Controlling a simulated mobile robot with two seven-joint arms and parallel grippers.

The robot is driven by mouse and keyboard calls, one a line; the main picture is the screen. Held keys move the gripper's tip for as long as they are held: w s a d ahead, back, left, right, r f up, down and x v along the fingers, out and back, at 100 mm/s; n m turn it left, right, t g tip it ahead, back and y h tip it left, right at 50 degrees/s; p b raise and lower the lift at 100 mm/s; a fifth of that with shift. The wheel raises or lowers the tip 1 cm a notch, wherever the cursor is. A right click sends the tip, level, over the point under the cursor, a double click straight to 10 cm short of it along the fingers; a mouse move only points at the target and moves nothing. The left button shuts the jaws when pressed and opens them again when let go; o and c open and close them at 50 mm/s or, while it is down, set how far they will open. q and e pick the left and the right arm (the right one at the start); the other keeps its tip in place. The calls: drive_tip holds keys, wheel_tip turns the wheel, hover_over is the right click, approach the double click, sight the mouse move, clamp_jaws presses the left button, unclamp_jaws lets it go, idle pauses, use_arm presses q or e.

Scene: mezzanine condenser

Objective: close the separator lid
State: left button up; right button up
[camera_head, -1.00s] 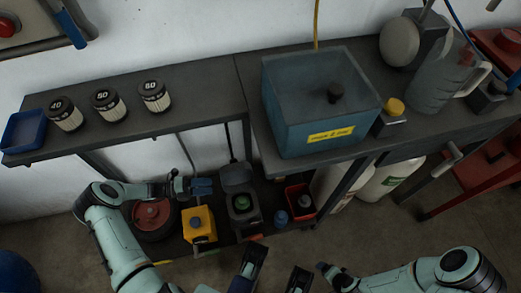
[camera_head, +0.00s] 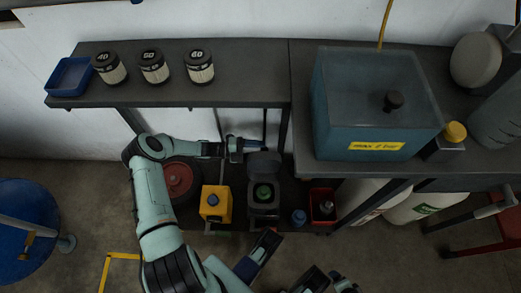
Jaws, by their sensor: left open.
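The separator (camera_head: 264,211) appears to be the small dark grey box on the low shelf, with a round green part on its inside. Its grey lid (camera_head: 264,166) is raised and stands up at the back. My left gripper (camera_head: 256,145) is open, its blue-padded fingers just behind the lid's top edge. I cannot tell whether they touch the lid. My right gripper (camera_head: 338,281) shows only partly at the bottom edge, and its jaws are unclear.
A yellow container (camera_head: 215,205) and a red-brown round thing (camera_head: 180,181) are left of the separator. A blue-capped item (camera_head: 299,217) and a red bin (camera_head: 322,207) are right. The bench (camera_head: 270,88) with filters and a blue tank (camera_head: 370,105) overhangs behind.

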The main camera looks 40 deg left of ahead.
use_arm(q)
drive_tip(key=shift+w+d, duration=0.35)
drive_tip(key=shift+d, duration=0.05)
clamp_jaws()
